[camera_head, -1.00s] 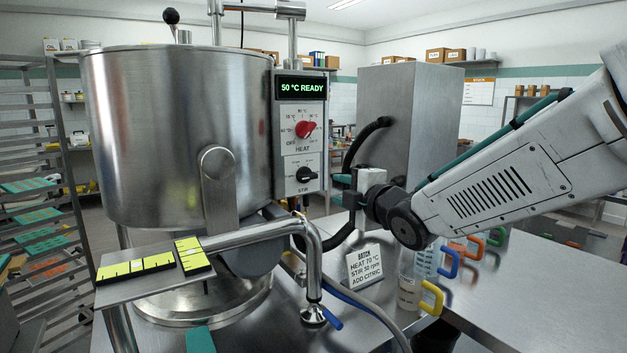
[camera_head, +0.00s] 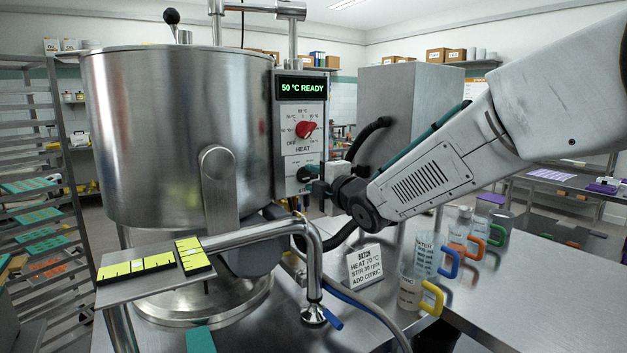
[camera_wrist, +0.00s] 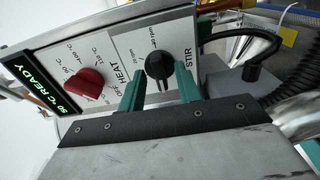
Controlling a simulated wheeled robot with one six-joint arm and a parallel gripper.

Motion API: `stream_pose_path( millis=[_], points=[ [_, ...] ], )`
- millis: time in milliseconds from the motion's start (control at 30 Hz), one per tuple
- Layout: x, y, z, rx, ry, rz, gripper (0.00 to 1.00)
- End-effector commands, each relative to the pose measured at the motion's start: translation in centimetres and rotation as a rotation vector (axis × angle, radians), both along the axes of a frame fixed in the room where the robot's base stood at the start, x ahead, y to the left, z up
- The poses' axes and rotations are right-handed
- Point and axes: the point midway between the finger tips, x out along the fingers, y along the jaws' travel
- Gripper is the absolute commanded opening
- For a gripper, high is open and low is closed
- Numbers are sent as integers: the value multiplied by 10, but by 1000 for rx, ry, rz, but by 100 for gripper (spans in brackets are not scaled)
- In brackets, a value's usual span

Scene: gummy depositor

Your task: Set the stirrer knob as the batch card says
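The black stirrer knob (camera_wrist: 158,66) is on the white panel beside the word STIR, with a "40 rpm" mark near it. Its exact setting is hard to read. My gripper (camera_wrist: 160,76) is open, its two teal fingers on either side of the knob, with gaps visible between fingers and knob. In the head view my gripper (camera_head: 314,180) is at the panel and hides most of this knob. The batch card (camera_head: 366,266) stands on the table and reads HEAT 70 °C, STIR 30 rpm, ADD CITRIC.
The red heat knob (camera_head: 305,129) sits above the stirrer knob, under a display (camera_head: 302,87) reading 50 °C READY. The steel kettle (camera_head: 175,135) is left of the panel. Several jugs with coloured handles (camera_head: 432,298) stand right of the card. A black hose (camera_head: 368,135) curves close behind my gripper.

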Motion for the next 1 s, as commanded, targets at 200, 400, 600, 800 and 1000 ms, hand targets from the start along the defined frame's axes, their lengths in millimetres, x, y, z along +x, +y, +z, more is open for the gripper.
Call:
stream_pose_path(
  millis=[200, 400, 600, 800, 1000],
  points=[
    [0, 0, 0, 0, 0, 0, 0],
    [0, 0, 0, 7, 4, 0, 0],
    [0, 0, 0, 52, 36, 0, 0],
    [0, 0, -1, 159, 108, 1, 0],
    [-1, 0, -1, 309, 211, 1, 0]
  ],
)
